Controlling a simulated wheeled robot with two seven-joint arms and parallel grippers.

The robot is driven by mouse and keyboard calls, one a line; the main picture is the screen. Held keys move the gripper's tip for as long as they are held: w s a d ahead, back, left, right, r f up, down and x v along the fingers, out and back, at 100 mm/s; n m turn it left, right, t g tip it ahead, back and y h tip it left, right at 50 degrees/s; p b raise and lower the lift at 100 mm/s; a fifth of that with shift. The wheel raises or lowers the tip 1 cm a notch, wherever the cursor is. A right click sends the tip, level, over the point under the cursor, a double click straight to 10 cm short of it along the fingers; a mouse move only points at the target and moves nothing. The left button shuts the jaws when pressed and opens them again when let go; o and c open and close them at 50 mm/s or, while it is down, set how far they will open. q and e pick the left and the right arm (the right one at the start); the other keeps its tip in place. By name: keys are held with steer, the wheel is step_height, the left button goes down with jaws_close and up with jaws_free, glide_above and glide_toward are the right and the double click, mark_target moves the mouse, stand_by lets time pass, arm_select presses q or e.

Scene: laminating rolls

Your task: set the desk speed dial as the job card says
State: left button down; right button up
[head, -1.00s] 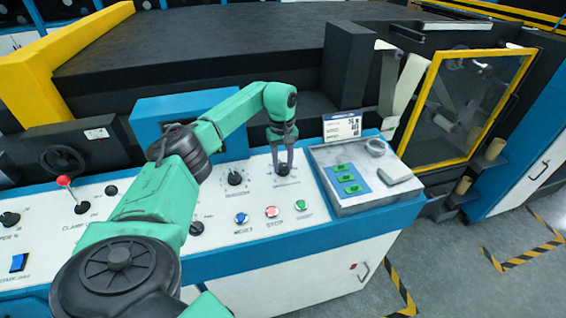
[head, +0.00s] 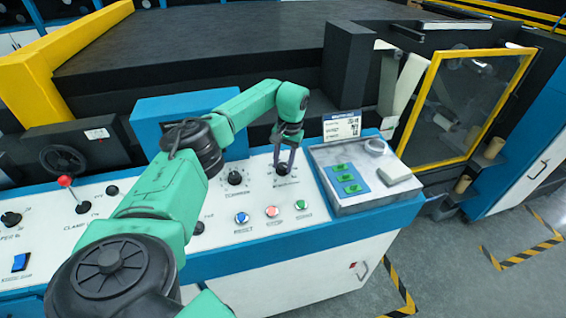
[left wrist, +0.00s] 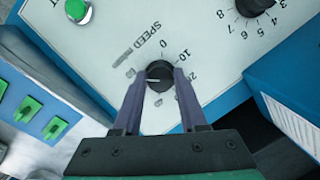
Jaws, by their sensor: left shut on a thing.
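The speed dial (left wrist: 158,75) is a black knob on the white desk panel, with "SPEED" and a scale of 0, 10, 20 printed around it in the left wrist view. My left gripper (left wrist: 158,82) is shut on the knob, one finger on each side. A light pointer mark shows on the knob's top. In the head view my left gripper (head: 285,168) reaches down to the dial at the panel's right. The job card (head: 342,125) stands upright behind the grey tray; its print is too small to read. My right gripper is not in view.
The grey tray (head: 345,205) right of the dial holds green pieces, a roll of tape and a pale block. Another black knob (head: 235,178) is to the left. Blue, red and green buttons (head: 272,212) sit in front. The yellow-framed guard (head: 465,105) stands at right.

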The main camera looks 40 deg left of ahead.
arm_select(q)
steer(key=shift+w+r, duration=0.1)
stand_by(0.3)
steer(key=shift+c, duration=2.2)
jaws_free()
steer(key=shift+r, duration=0.4)
step_height(320, 180, up, 14)
steer(key=w+d, duration=0.1)
steer(key=shift+w+f, duration=0.2)
steer(key=shift+f, duration=0.1)
